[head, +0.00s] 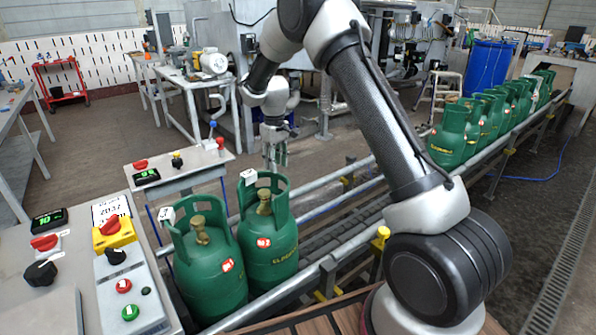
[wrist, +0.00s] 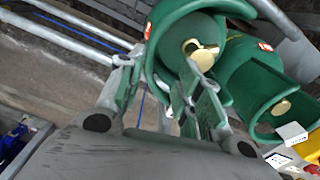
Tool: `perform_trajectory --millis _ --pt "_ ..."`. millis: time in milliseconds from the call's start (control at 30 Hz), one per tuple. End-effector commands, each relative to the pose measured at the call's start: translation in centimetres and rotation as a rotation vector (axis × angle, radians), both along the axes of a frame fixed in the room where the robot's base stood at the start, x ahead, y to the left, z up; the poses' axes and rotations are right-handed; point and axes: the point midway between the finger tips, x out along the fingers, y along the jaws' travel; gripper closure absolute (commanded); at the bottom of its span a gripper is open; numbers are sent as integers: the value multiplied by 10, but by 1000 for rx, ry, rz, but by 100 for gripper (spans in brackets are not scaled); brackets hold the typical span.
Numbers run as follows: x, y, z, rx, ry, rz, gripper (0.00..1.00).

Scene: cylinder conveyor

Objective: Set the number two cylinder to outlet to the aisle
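Two green gas cylinders stand upright side by side on the near end of the conveyor. The left cylinder (head: 210,270) and the right cylinder (head: 268,250) each have a brass valve inside an open collar and a white tag on the collar; the tag numbers are too small to read. Which way the outlets point is unclear. My gripper (head: 276,158) hangs just behind the right cylinder's collar. In the wrist view the gripper (wrist: 160,72) has its fingers apart, with a cylinder collar (wrist: 160,40) and valve (wrist: 203,55) beyond them. Contact cannot be told.
The conveyor rail (head: 315,270) runs toward the back right, where several more green cylinders (head: 455,135) stand in a row. Control panels (head: 75,255) with knobs and displays stand at the left. The conveyor's middle stretch is clear. A blue drum (head: 488,66) stands behind.

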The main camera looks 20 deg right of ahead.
Motion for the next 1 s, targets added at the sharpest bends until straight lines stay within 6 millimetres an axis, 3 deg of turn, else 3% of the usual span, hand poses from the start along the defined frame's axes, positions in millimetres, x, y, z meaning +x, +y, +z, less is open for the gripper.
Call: perform_trajectory --millis 600,967,1000 --pt "5 5 -88 -2 10 14 65" --pt "5 5 -94 -2 9 14 65" --pt "5 5 -94 -2 9 14 72"
